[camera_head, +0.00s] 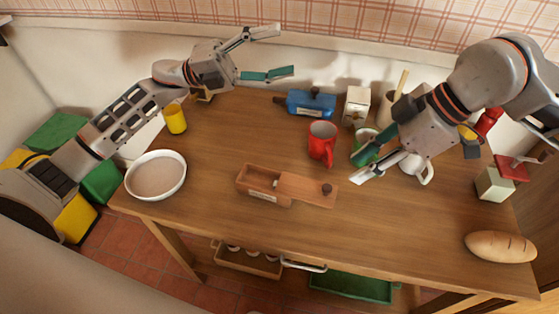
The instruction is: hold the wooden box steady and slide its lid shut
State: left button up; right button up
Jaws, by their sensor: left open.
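The wooden box (246,187) sits on the table at its middle front. Its open compartment shows at the left, with a small pale label on its front wall. The lid (298,187) is slid out to the right, and a dark round knob (327,190) stands near its right end. My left gripper (284,51) is open and empty, raised behind the box near the back wall. My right gripper (357,169) has its fingers apart, pointing left, up and right of the knob in the picture and apart from it. Nothing shows between its fingers.
A red mug (322,144) stands behind the box. A white bowl (155,175) is at the left and bread (500,247) at the right. A blue object (305,102), white carton (356,106) and yellow cup (175,118) stand farther back. The wood in front of the box is clear.

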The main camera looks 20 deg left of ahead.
pick_arm(q)
jog(key=s+d+f+m+g+y, duration=0.1)
jog(key=s+d+m+g+y, duration=0.1)
jog(key=s+d+m+g, duration=0.4)
jog(key=s+d+m+g+y, duration=0.15)
jog(key=s+d+g, duration=0.25)
jog(key=d, duration=0.4)
jog(key=s+d+f+m+g+y, duration=0.45)
jog(key=s+m+y, duration=0.2)
jog(key=s, duration=0.25)
jog(key=m+t+y, duration=0.4)
jog(key=t+y, duration=0.6)
jog(key=y, duration=0.5)
send_over(266, 184)
jog(key=s+d, duration=0.1)
jog(key=d, duration=0.3)
jog(key=shift+g, duration=0.25)
jog(key=f, duration=1.3)
jog(key=shift+a+f, duration=0.2)
jog(key=shift+f, duration=0.15)
jog(key=shift+w+a+f, duration=0.1)
jog(key=shift+w+f, duration=0.05)
jog(key=shift+w, duration=0.25)
jog(key=shift+x, duration=3.75)
jog(key=shift+w+a, duration=0.1)
jog(key=shift+w, duration=0.15)
